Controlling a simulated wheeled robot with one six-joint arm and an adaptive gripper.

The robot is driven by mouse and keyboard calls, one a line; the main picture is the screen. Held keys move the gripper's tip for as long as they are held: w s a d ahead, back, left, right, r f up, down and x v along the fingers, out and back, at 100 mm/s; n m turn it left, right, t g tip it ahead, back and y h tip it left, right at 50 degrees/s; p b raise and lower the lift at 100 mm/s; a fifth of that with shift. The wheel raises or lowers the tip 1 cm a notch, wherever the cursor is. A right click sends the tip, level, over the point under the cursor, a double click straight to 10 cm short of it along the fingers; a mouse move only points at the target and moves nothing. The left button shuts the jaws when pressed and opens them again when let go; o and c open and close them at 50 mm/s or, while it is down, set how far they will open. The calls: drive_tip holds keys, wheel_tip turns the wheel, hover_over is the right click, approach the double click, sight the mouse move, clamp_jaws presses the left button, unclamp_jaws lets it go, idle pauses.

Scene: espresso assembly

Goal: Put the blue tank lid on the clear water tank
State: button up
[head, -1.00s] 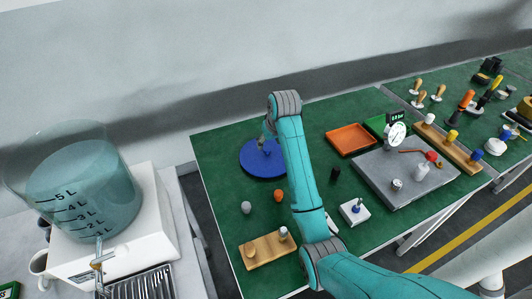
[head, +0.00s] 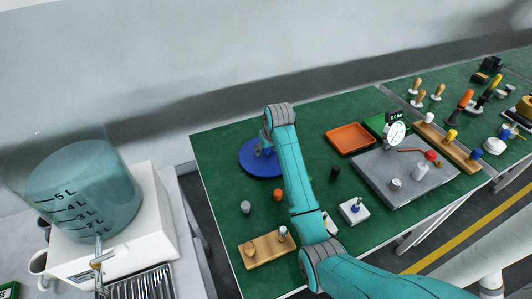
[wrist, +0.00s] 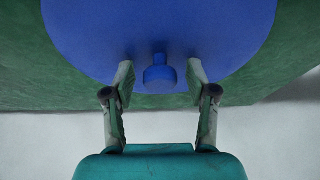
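The blue tank lid (head: 250,163) lies flat on the green table at its left part; in the wrist view it is a large blue disc (wrist: 85,40) with a blue knob (wrist: 159,75). My gripper (wrist: 158,82) is open, with its fingers on either side of the knob and visible space between each finger and it. In the head view my gripper (head: 263,148) is over the lid and partly hides it; the knob is hard to make out there. The clear water tank (head: 85,190), marked in litres, stands on a white machine at the left, with water inside.
The white machine (head: 130,243) has a tap in front and a mug (head: 38,262) beside it. A wooden stand (head: 268,250), small cylinders, an orange tray (head: 349,139) and a grey scale platform (head: 405,170) share the table. A gap separates machine and table.

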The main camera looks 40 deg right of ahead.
clamp_jaws()
drive_tip(key=shift+r, duration=1.1)
drive_tip(key=shift+r, duration=2.45)
